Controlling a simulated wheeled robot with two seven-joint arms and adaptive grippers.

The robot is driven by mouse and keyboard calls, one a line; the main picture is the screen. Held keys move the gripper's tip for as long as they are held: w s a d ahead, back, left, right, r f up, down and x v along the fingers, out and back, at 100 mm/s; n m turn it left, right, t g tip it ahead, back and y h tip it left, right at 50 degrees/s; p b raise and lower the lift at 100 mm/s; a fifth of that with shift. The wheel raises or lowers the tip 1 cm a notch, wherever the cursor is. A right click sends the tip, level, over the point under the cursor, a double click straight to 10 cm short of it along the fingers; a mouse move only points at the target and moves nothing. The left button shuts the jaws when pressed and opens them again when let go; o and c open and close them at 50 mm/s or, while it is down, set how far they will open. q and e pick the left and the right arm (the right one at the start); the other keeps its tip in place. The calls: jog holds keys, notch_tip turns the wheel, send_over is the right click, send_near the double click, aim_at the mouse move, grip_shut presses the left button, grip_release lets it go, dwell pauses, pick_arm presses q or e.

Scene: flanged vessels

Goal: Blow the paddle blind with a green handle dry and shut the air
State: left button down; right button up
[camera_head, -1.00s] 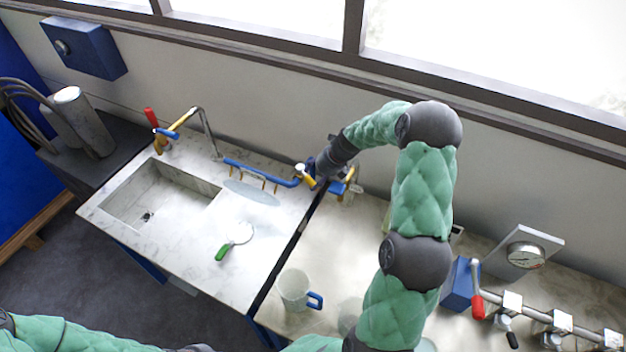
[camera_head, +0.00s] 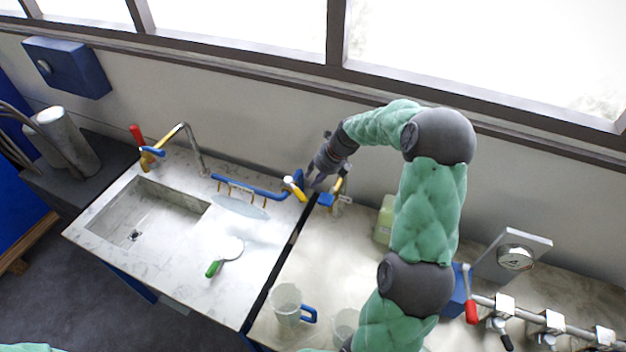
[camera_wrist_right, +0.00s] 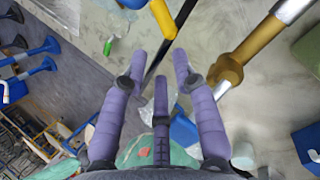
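The paddle blind, a pale round disc (camera_head: 231,247) with a green handle (camera_head: 213,268), lies on the marble top right of the sink basin. In the right wrist view its green handle (camera_wrist_right: 108,46) shows small at the upper left. A blue air line (camera_head: 245,188) with a yellow lever or nozzle (camera_head: 295,189) runs along the back of the top. My right gripper (camera_head: 311,184) is just beside that yellow part. In the right wrist view its purple fingers (camera_wrist_right: 160,64) are spread and empty, with a yellow bar (camera_wrist_right: 165,18) beyond the tips. My left gripper is out of view.
A brass fitting with a blue handle (camera_head: 327,199) stands close right of my right gripper. The tap (camera_head: 183,132) rises behind the sink. A blue-handled jug (camera_head: 286,304) stands on the right counter, beyond a dark gap. A gauge (camera_head: 515,257) stands at right.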

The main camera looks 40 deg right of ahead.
aim_at(297, 191)
jog(key=shift+w+a+f+n, duration=0.1)
jog(key=shift+w+a+n, duration=0.2)
jog(key=shift+n, duration=0.6)
grip_shut()
jog(key=f+n+g+b, duration=0.1)
jog(key=n, duration=0.1)
jog(key=w+f+n+g+h+b, duration=0.1)
jog(key=n, duration=0.2)
jog(key=n+g+b, duration=0.1)
jog(key=n, duration=0.1)
jog(key=shift+w+a+f, duration=0.2)
jog(key=shift+a+f, duration=0.15)
jog(key=shift+f, duration=0.05)
jog(key=w+d+f+n+g+h+b, duration=0.1)
jog(key=w+d+f+n+h, duration=0.1)
jog(key=f+n, duration=0.6)
jog(key=w+n+h, duration=0.1)
jog(key=h, duration=0.1)
jog(key=shift+g+h, duration=0.4)
jog(key=shift+w+a, duration=0.1)
